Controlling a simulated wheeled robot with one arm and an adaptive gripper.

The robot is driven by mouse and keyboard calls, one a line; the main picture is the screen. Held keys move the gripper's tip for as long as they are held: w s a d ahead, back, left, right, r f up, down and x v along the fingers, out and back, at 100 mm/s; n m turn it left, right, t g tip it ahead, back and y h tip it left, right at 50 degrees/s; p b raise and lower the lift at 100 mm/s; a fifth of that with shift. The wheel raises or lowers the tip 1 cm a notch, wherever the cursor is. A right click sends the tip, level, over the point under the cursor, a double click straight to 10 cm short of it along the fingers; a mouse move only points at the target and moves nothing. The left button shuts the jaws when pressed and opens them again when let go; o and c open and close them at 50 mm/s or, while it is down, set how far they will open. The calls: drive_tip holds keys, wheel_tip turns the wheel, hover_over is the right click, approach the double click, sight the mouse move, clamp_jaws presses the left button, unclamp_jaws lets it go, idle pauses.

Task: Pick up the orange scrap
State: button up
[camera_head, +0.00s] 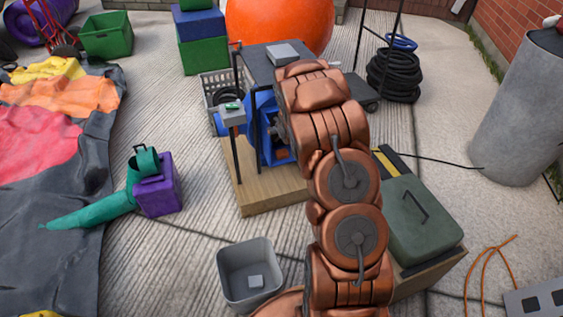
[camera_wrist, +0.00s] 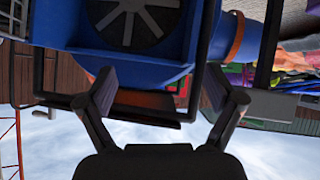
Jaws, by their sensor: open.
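A small orange patch (camera_head: 282,150) shows low on the blue blower (camera_head: 262,125), partly behind my arm; I cannot tell whether it is the orange scrap. In the wrist view, the blower (camera_wrist: 140,70) fills the top. My gripper (camera_wrist: 160,88) is open in front of it, one finger on each side. A dark reddish-brown flat edge (camera_wrist: 148,98) shows between the fingertips; I cannot tell what it is. Nothing is visibly gripped. In the head view my arm hides the gripper.
A dark frame (camera_head: 236,75) surrounds the blower on a wooden base (camera_head: 262,194). A grey bin (camera_head: 231,286) holding a small grey block stands in front. A green case (camera_head: 420,225) sits right. A purple box (camera_head: 155,196) stands left, with open concrete between.

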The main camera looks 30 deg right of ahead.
wheel_tip(320, 180, down, 12)
drive_tip(key=w+d+t+b, duration=0.2)
drive_tip(key=w+d+b, duration=0.1)
drive_tip(key=b, duration=0.2)
drive_tip(key=t+b, duration=0.3)
drive_tip(key=b, duration=0.3)
approach(284, 156)
drive_tip(key=w, duration=0.5)
drive_tip(key=shift+m, duration=0.4)
drive_tip(key=shift+s+d+f+b+x, duration=0.1)
drive_tip(key=shift+d+f+b+x, duration=0.1)
drive_tip(key=shift+b+x, duration=0.75)
drive_tip(key=shift+s+d+f+b+x, duration=0.15)
drive_tip(key=shift+b+x, duration=0.25)
drive_tip(key=shift+x, duration=1.05)
drive_tip(key=shift+d+f+b+x, duration=0.2)
drive_tip(key=shift+b+x, duration=0.45)
drive_tip(key=shift+x, duration=0.5)
drive_tip(key=shift+w+d+r, duration=0.1)
drive_tip(key=shift+w+r, duration=0.05)
drive_tip(key=shift+w, duration=0.25)
drive_tip(key=c, duration=0.9)
